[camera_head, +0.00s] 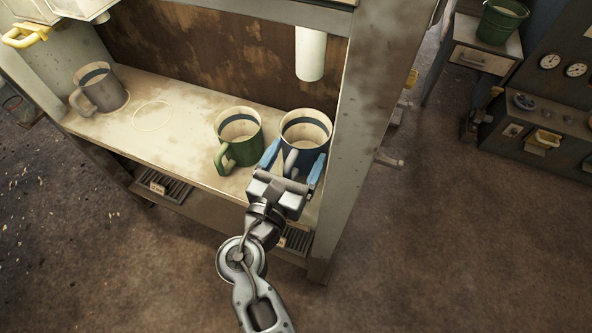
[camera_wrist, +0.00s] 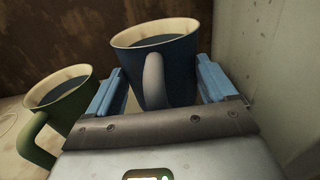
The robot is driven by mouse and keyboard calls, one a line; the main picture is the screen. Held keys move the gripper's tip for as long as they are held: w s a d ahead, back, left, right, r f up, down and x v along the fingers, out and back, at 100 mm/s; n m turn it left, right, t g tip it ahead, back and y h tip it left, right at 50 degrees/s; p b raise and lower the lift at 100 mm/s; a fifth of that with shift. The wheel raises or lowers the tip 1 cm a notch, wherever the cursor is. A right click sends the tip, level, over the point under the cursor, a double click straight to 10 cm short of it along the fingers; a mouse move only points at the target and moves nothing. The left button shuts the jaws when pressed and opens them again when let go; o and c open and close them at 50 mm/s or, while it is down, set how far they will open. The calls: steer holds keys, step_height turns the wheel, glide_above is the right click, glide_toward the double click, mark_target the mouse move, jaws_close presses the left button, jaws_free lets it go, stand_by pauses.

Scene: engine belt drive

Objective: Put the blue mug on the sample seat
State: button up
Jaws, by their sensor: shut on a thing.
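The blue mug (camera_head: 307,147) is at the right end of the pale shelf, upright, with its handle toward my gripper. My gripper (camera_head: 294,161) has its two blue fingers on either side of the mug and is shut on it. In the wrist view the blue mug (camera_wrist: 180,72) sits between the fingers, handle in the middle. I cannot tell whether its base touches the shelf. A thin pale ring outline (camera_head: 152,116) is marked on the shelf to the left and is empty. I cannot tell for sure whether it is the sample seat.
A green mug (camera_head: 239,143) stands close on the left of the blue mug. A grey-brown mug (camera_head: 99,91) stands at the shelf's left end. A post (camera_head: 362,130) rises close on the right. A white cylinder (camera_head: 310,53) hangs above. The shelf (camera_head: 180,135) is clear around the ring.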

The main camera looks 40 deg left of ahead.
mark_target(295, 170)
step_height(295, 170, down, 4)
steer(key=shift+r+b, duration=0.1)
steer(key=shift+b, duration=0.65)
steer(key=shift+r, duration=0.1)
steer(key=o, duration=1)
steer(key=shift+c, duration=0.2)
steer(key=p+v, duration=0.2)
steer(key=v, duration=1)
